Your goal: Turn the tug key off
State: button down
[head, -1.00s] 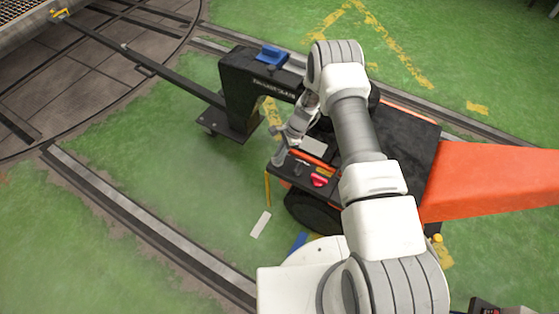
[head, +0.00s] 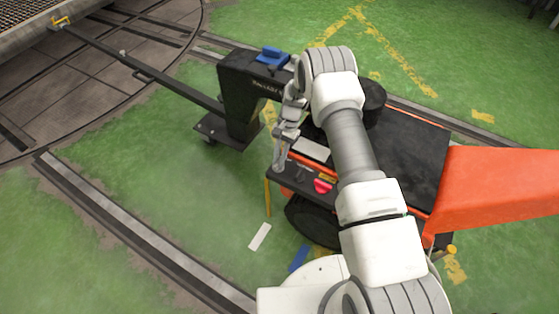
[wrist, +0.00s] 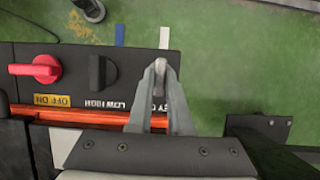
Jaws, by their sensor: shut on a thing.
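The tug's black control panel (head: 300,186) is at the front of the tug, below my gripper (head: 279,168). In the wrist view my gripper (wrist: 160,66) has its fingertips together at the panel's edge, shut on the small tug key, which the fingers mostly hide. A label beginning "KEY" is partly covered by the fingers. I cannot read which position the key is in. A red knob (wrist: 36,69) with a yellow OFF ON label (wrist: 38,100) and a black LOW HIGH knob (wrist: 101,73) sit to the left of my gripper.
An orange tow body (head: 500,195) is at the right. A black post with a blue block (head: 272,56) stands behind the panel, joined to a long bar (head: 150,72). A rail (head: 140,235) crosses the green floor at left. Open floor lies left of the tug.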

jog(key=shift+s, duration=0.1)
dwell(0.3)
jog(key=c, duration=0.8)
grip_release()
jog(key=shift+c, duration=0.2)
jog(key=p+v, duration=0.4)
jog(key=v, duration=1.3)
jog(key=shift+w, duration=0.25)
jog(key=shift+r, duration=0.15)
